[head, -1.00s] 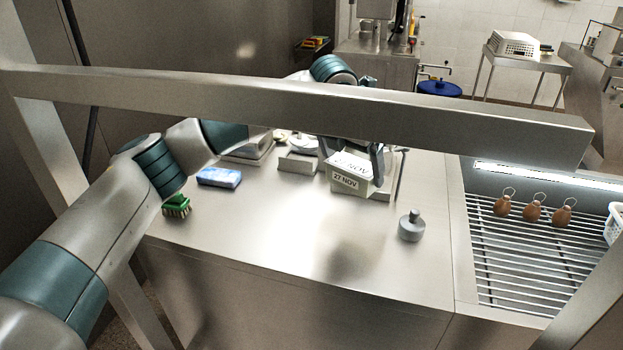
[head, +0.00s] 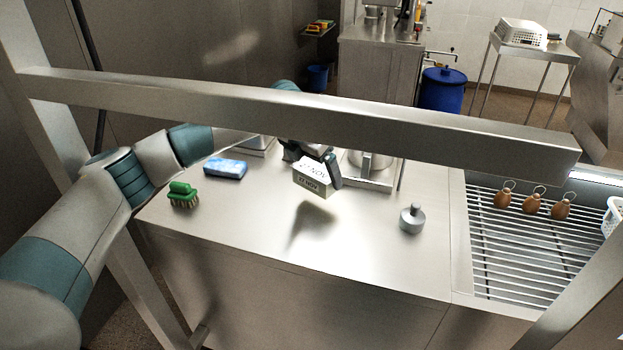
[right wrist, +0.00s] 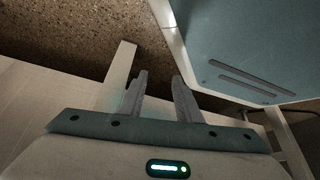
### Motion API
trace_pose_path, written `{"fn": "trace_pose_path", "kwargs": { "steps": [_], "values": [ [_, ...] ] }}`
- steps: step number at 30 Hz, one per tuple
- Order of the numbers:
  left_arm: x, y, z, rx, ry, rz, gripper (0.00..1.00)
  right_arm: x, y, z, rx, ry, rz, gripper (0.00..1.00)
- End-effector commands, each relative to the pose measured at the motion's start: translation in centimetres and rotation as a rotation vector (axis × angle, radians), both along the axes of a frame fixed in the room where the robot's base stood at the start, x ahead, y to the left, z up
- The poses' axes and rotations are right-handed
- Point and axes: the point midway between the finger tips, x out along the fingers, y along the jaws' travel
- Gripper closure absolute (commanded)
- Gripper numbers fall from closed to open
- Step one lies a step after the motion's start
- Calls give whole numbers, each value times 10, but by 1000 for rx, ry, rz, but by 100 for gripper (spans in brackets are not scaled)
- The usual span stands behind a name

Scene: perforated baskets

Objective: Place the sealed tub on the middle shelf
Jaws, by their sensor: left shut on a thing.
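The sealed tub (head: 312,182) is a pale box with a "27 NOV" label on its lid and side. In the head view it hangs tilted above the steel counter, with a shadow below it. My left gripper (head: 314,163) is shut on the tub from behind, partly hidden by the steel crossbar. My right gripper (right wrist: 160,76) shows only in the right wrist view, with its fingers apart and nothing between them, over a speckled floor. I cannot make out the middle shelf in either view.
A steel crossbar (head: 440,125) runs across the near view. On the counter (head: 340,255) are a blue sponge (head: 225,168), a green brush (head: 183,194) and a grey knobbed weight (head: 411,219). A slatted rack (head: 520,255) is at right. The counter's front middle is clear.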

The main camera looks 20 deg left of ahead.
Motion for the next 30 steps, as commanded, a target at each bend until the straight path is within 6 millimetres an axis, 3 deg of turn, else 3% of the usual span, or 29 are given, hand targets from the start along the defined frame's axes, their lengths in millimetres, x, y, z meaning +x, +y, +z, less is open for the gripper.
{"fn": "trace_pose_path", "kwargs": {
  "steps": [5,20,23,30],
  "values": [
    [2,12,-6,-1,-3,0,40,-15,-6,-3,-12,37,-1,69],
    [2,12,-12,0,-1,0,40,-19,-8,-2,-15,50,-1,69],
    [3,12,-20,-1,-1,1,40,-29,-11,-2,-22,74,0,69],
    [2,12,-42,0,-1,0,40,-71,-27,-12,-51,173,-2,69]
  ]
}}
